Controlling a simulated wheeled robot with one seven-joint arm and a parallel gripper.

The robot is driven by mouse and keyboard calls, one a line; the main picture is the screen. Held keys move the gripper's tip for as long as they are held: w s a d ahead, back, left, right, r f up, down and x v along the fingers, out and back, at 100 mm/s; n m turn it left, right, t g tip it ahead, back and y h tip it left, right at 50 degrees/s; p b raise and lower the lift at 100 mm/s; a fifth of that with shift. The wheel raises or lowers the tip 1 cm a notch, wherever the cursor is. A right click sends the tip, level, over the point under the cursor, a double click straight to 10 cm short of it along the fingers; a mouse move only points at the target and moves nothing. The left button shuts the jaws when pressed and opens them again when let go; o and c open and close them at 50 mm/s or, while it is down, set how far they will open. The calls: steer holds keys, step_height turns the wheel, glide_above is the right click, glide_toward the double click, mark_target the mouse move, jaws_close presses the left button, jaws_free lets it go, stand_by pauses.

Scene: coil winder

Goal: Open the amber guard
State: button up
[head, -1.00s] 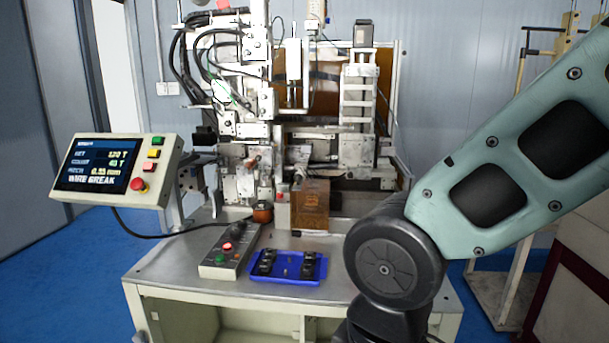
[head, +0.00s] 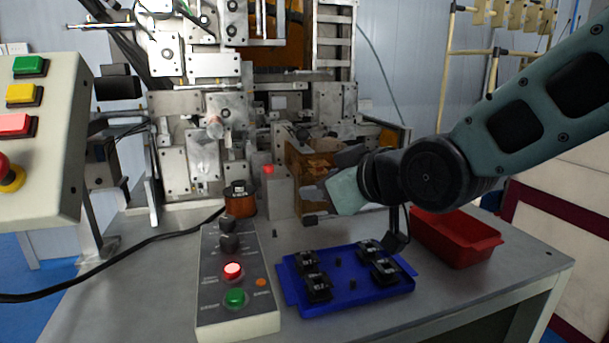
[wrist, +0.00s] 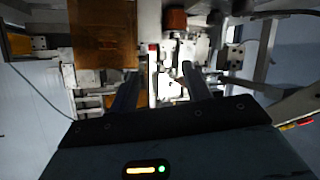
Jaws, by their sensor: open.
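The amber guard (head: 302,172) is a see-through brown-orange panel, upright at the front of the winding machine. Part of it is hidden behind my gripper. In the wrist view it shows as a wide amber sheet (wrist: 103,38) at the upper left. My gripper (head: 309,205) is open and empty, its fingers pointing left just in front of the guard's lower part. In the wrist view the two fingers (wrist: 160,75) are spread with the guard left of them. I cannot tell whether they touch it.
A blue tray (head: 338,302) with several black parts lies below my gripper. A grey button box (head: 215,290) is left of it, and a red bin (head: 472,243) right. A copper-coloured spool (head: 240,204) and a grey block with a red button (head: 279,198) stand left of the guard.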

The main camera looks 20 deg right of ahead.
steer(key=w+d+r+t+h+b, duration=0.1)
steer(key=w+d+r+t+b, duration=0.2)
steer(key=d+t+b, duration=0.15)
steer(key=p, duration=1.9)
glide_toward(305, 136)
steer(key=w, duration=0.2)
steer(key=shift+m+t, duration=0.25)
steer(key=shift+m, duration=0.05)
steer(key=w, duration=0.2)
steer(key=w+a+p, duration=0.1)
steer(key=w, duration=0.4)
steer(key=shift+w+a+f+p, duration=0.25)
steer(key=shift+w+a+p, duration=0.1)
steer(key=shift+w+p, duration=0.05)
